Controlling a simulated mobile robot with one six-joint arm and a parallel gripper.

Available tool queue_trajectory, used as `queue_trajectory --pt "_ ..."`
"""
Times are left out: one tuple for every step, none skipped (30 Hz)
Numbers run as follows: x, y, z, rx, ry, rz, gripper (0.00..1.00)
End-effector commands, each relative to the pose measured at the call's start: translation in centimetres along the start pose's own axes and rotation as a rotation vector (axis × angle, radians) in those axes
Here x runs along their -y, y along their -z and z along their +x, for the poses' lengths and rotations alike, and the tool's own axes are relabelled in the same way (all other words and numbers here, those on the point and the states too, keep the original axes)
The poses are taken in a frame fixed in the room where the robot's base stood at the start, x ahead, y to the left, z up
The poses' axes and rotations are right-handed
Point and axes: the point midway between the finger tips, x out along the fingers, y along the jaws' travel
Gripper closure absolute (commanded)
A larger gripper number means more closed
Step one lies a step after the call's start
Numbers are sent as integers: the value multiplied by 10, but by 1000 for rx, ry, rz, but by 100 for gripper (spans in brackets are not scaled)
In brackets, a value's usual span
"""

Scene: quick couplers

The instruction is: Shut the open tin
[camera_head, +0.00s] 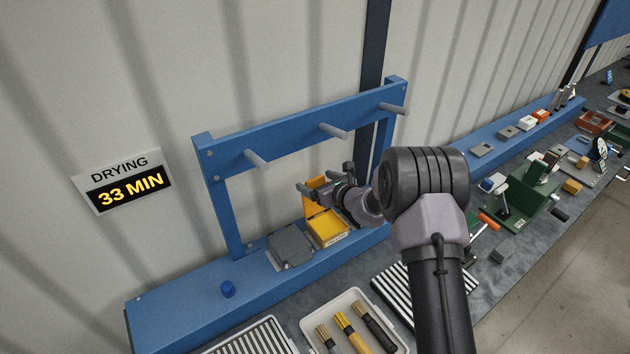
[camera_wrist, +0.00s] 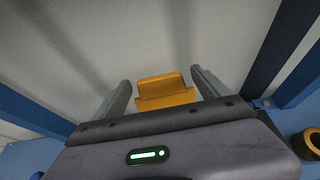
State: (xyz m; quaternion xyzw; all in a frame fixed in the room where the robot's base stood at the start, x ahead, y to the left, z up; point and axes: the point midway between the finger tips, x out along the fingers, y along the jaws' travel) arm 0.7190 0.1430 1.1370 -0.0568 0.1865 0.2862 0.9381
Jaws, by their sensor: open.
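The open tin (camera_head: 328,229) is yellow, with a pale label on its front, and stands on the blue bench shelf below the peg frame. Its yellow lid (camera_head: 313,210) is raised at the left/back side of the tin. In the wrist view an orange-yellow piece, apparently the lid (camera_wrist: 163,90), shows between the two fingers. My gripper (camera_head: 318,187) is open, above the tin and close to the raised lid; it also shows in the wrist view (camera_wrist: 160,78). A gap shows on both sides of the piece. The arm hides part of the tin's right side.
A grey flat box (camera_head: 290,246) sits just left of the tin. The blue frame (camera_head: 300,122) with three pegs rises around and above my gripper. A white tray of brushes (camera_head: 345,301) lies in front.

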Motion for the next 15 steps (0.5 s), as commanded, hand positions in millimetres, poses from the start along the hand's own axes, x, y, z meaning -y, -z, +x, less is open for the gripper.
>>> queue_trajectory --pt "-1 0 5 0 -1 -1 14" --pt "-1 0 8 0 -1 -1 14" --pt "-1 0 10 0 -1 1 14" --pt "-1 0 12 0 -1 1 14" --pt "0 0 13 1 -1 0 14" --pt "0 0 13 1 0 0 14" --pt "0 0 13 0 0 0 14" --pt "0 0 13 0 0 0 14" --pt "0 0 13 0 0 0 14" --pt "0 0 13 0 0 0 14" --pt "0 0 13 0 0 0 14" --pt "0 0 13 0 0 0 14" --pt "0 0 13 0 0 0 20" --pt "0 0 13 0 0 0 26" --pt "0 0 13 0 0 0 34"
